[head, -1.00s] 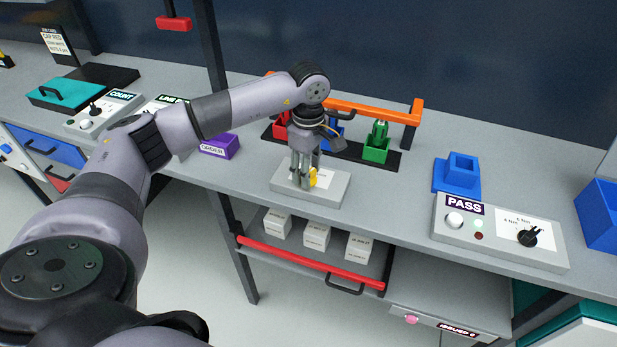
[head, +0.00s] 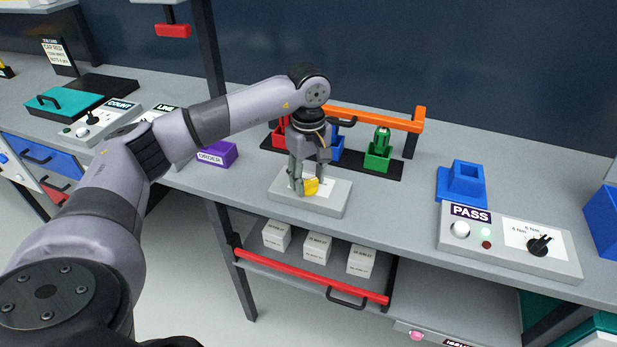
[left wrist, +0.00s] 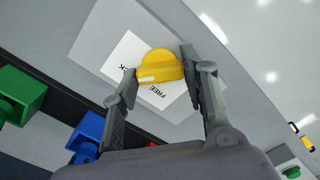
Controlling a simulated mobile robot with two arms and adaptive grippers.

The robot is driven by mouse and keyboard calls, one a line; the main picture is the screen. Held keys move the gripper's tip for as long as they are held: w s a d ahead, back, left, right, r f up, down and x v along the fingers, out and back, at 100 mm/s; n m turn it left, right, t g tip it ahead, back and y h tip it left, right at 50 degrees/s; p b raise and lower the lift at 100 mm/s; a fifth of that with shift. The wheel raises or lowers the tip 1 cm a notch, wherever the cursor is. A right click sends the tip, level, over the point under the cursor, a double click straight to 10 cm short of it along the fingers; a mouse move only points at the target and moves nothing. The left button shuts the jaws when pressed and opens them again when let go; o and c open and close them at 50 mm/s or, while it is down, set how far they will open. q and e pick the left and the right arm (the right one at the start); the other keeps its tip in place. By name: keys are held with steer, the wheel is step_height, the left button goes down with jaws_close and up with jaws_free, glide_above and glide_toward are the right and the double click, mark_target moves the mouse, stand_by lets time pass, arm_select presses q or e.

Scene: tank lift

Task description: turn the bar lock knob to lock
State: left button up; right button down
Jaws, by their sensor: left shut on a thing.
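The yellow bar lock knob (head: 311,187) sits on a light grey plate (head: 329,203) on the bench; it also shows in the left wrist view (left wrist: 160,62). My left gripper (head: 306,189) points down over the plate, shut on the knob, with one finger on each side of it. In the left wrist view a white mark shows on the knob's near left part. A white label (left wrist: 119,52) under it reads "FREE", and "CK" shows of another word. The fingers partly hide the knob and label. My right gripper is not in view.
Behind the plate an orange bar (head: 385,119) runs over a black strip with red, blue and green (head: 377,160) holders. A purple box (head: 217,153) stands left. A "PASS" panel (head: 480,247) stands right. Below is a shelf with white boxes and a red rail (head: 310,276).

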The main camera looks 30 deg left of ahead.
mark_target(309, 181)
arm_select(q)
steer(key=o, duration=1.1)
step_height(309, 181, up, 12)
steer(key=shift+r, duration=0.1)
stand_by(0.5)
